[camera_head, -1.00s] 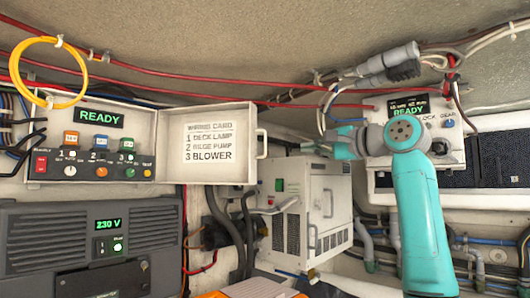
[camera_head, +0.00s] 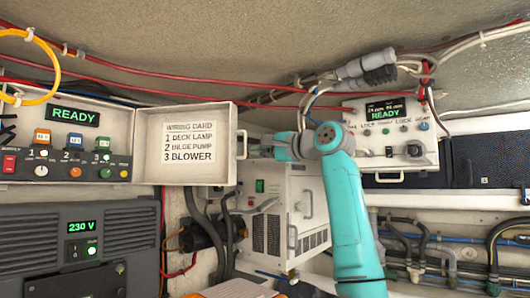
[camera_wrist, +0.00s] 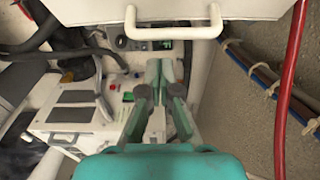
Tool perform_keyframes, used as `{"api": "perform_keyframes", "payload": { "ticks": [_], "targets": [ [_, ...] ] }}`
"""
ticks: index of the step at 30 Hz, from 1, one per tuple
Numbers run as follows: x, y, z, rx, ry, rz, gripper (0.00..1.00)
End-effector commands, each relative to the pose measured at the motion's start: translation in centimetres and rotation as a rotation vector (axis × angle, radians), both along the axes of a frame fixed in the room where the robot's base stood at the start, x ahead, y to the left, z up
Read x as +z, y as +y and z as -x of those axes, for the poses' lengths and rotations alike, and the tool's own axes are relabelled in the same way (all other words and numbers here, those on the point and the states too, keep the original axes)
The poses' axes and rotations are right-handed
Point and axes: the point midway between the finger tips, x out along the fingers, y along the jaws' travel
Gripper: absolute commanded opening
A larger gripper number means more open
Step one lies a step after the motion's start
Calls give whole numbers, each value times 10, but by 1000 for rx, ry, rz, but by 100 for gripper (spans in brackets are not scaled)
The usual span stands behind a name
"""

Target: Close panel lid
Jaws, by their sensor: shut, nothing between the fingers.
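The panel lid (camera_head: 198,150) is a white door with a wiring card printed on its inner face. It stands swung open to the right of the panel box (camera_head: 60,150). Its handle (camera_head: 241,144) is on its right edge and also shows near the top of the wrist view (camera_wrist: 170,40). My gripper (camera_head: 258,150) is just right of that handle. In the wrist view my gripper (camera_wrist: 160,68) is shut and empty, below the handle in the picture. I cannot tell whether it touches the lid.
A white box unit with a handle (camera_head: 292,215) stands below my gripper. Another white panel with a READY display (camera_head: 390,130) hangs at the right. A red cable (camera_wrist: 291,90) runs along the right of the wrist view. A grey 230 V unit (camera_head: 80,245) sits at lower left.

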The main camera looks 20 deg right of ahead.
Motion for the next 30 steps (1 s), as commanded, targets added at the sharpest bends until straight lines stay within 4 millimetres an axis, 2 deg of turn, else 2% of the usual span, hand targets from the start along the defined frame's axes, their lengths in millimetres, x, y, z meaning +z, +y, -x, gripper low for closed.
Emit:
{"api": "perform_keyframes", "payload": {
  "ticks": [9, 23, 30],
  "targets": [
    [-1, 14, 18, 0, 0, 0, 0],
    [-1, 16, 20, -3, 1, 1, 0],
    [-1, 24, 32, -37, 0, 7, 0]
  ]
}}
